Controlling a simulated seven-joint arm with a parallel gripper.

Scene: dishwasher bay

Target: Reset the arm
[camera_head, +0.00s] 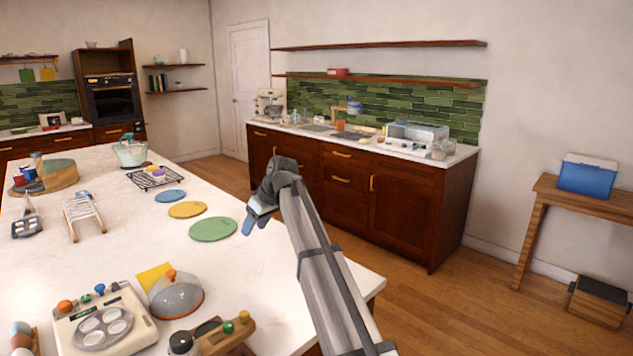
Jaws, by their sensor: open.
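My gripper (250,222) is at the end of my arm, which reaches up from the bottom of the picture. It is above the right edge of the white island counter (110,257), just right of the green round mat (213,229). It points down and to the left, and its jaws are open. I see nothing held between the fingers, though they are small in this view.
A glass dome (176,298), an egg-cooker-like appliance (104,322) and a wooden rack (226,335) stand on the near counter. Yellow (187,209) and blue (170,196) mats lie flat behind. Open floor (450,305) lies right of the island.

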